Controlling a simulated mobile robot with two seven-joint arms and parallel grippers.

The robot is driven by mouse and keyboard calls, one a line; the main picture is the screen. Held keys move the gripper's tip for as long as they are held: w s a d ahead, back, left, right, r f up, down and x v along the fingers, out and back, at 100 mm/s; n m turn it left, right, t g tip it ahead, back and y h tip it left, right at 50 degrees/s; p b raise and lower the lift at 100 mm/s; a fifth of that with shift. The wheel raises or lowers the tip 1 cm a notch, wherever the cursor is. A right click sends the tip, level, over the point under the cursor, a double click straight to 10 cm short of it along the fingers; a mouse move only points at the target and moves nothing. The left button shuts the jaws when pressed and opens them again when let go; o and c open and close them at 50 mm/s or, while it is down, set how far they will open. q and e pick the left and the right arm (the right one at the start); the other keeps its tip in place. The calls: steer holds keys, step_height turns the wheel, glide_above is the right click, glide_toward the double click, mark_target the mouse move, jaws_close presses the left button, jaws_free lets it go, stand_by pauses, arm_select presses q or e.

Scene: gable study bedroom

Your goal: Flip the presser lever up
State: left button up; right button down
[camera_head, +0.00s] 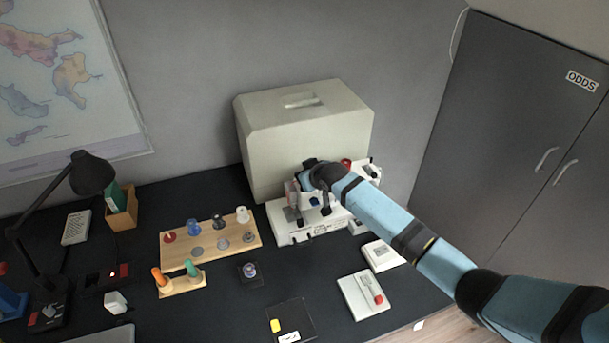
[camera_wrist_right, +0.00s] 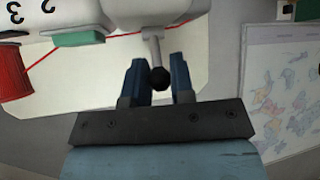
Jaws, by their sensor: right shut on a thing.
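The white sewing machine (camera_head: 290,226) stands on the dark desk, with its upper part mostly hidden behind my right arm in the head view. My right gripper (camera_head: 301,184) is at the machine's head. In the right wrist view the two blue fingers of my right gripper (camera_wrist_right: 158,80) are closed around the presser lever's black ball knob (camera_wrist_right: 160,79), which sits on a pale stem between the fingertips. The lever itself is hidden in the head view. My left gripper is in neither view.
A large beige cover (camera_head: 280,150) stands close behind the machine. A wooden spool board (camera_head: 210,239) is to its left, a black lamp (camera_head: 92,174) farther left. A white tray with a red-tipped item (camera_head: 355,306) lies in front. A dark cabinet (camera_head: 520,130) is at right.

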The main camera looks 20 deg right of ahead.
steer(key=c, duration=1)
jaws_free()
steer(key=shift+s, duration=0.1)
steer(key=b+v, duration=0.1)
steer(key=v, duration=1.2)
steer(key=shift+s+r, duration=0.2)
steer(key=shift+s, duration=0.1)
steer(key=shift+d, duration=0.15)
